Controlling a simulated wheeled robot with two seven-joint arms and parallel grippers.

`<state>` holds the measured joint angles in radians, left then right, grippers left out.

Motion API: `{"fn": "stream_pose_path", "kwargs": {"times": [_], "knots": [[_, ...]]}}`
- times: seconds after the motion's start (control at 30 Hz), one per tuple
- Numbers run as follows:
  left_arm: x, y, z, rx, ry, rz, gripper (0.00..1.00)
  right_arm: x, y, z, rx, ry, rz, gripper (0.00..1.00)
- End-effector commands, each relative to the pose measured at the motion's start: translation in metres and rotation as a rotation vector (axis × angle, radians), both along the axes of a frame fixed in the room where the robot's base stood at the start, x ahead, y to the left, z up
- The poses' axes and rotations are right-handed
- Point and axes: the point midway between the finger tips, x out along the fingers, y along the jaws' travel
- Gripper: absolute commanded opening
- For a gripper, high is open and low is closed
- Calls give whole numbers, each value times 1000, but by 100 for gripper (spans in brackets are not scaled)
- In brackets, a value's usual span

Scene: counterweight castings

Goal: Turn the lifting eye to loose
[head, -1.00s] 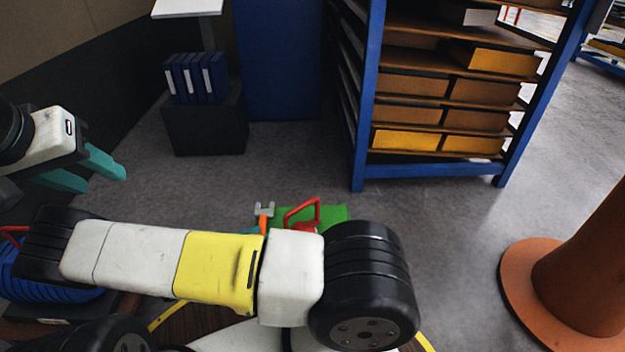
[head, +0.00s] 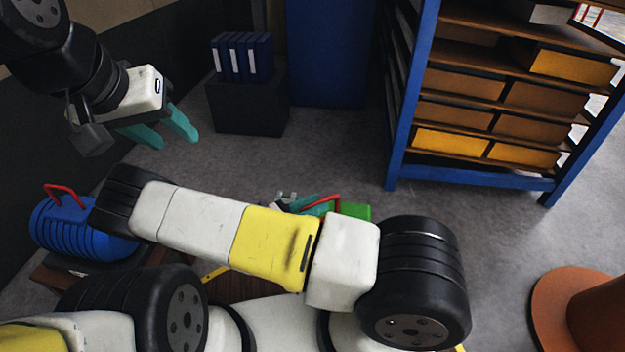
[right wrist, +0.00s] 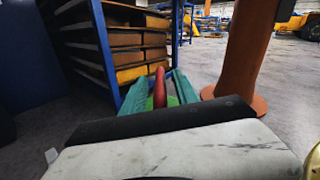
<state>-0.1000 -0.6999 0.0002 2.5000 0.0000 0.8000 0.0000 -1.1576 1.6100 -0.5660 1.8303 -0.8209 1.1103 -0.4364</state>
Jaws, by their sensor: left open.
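A red lifting eye (head: 325,203) stands by a green casting (head: 355,211) in the head view, partly hidden behind my right arm. A blue ribbed casting (head: 75,230) with its own red eye (head: 65,190) is at the left. My left gripper (head: 168,135) is open and empty, in the air above and right of the blue casting. In the right wrist view, my right gripper (right wrist: 159,85) has one teal finger on each side of a red eye (right wrist: 159,92). Whether the fingers touch it cannot be told. In the head view that gripper is mostly hidden by my arm.
A blue-framed shelf rack (head: 400,130) with brown and yellow bins stands behind at the right. An orange round-based post (head: 580,310) is at the lower right. A dark box (head: 248,103) with blue binders stands at the back left. Grey floor between them is clear.

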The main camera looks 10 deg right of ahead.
Motion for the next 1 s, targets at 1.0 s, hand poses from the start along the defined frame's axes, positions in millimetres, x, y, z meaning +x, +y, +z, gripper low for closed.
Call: {"fn": "stream_pose_path", "kwargs": {"times": [1.0], "knots": [[0,0,0,0,0,0,45,0,0,0,-1,1,-1,0]]}}
